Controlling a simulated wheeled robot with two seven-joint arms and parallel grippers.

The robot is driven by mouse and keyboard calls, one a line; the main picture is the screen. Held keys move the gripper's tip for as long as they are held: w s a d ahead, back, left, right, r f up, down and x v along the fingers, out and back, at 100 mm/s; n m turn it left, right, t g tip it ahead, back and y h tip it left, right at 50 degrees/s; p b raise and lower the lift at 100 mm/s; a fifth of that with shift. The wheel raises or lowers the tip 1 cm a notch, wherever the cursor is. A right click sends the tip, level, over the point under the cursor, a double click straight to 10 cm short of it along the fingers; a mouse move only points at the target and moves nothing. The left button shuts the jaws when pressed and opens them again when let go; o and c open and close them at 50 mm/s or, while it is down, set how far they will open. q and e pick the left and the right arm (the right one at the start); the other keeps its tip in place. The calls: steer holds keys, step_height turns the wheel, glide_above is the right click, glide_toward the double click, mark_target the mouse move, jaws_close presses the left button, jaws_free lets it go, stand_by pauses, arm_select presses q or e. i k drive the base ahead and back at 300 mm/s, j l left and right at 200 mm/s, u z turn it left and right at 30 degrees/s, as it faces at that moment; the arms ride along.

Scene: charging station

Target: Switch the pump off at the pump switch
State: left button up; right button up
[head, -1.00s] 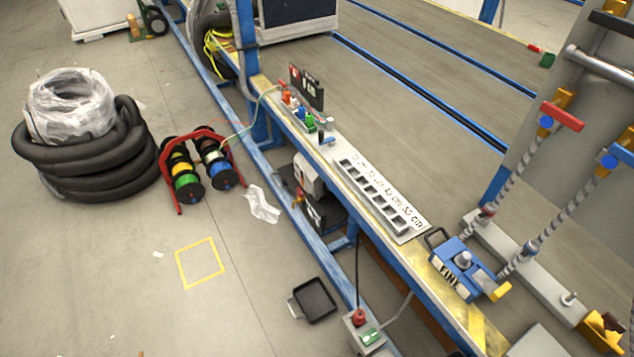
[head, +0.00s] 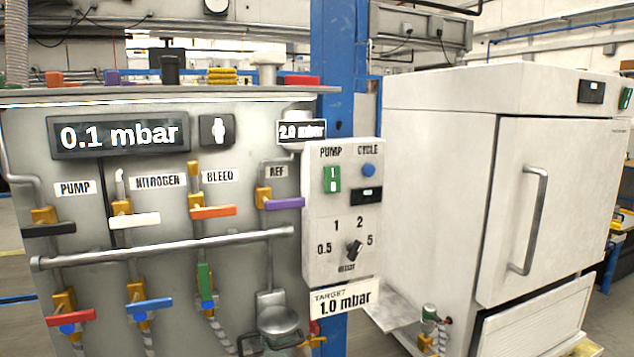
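The pump switch (head: 332,179) is a small green rocker marked 1 and 0 under the word PUMP, on a pale control box (head: 342,215) right of centre. I cannot tell which way the rocker is pressed. A blue CYCLE button (head: 368,170) sits to its right, with a small dark display (head: 367,195) below that. A black rotary knob (head: 354,248) with marks 0.5, 1, 2 and 5 is lower on the box. A large display (head: 118,134) on the grey panel reads 0.1 mbar. Neither gripper is in view.
The grey panel (head: 90,270) carries several coloured valve handles and a horizontal pipe (head: 165,248). A card (head: 342,299) below the box reads TARGET 1.0 mbar. A blue post (head: 338,70) stands behind the box. A white oven-like cabinet (head: 470,140) stands at the right.

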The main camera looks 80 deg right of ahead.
mark_target(332, 173)
steer(key=z, duration=2.65)
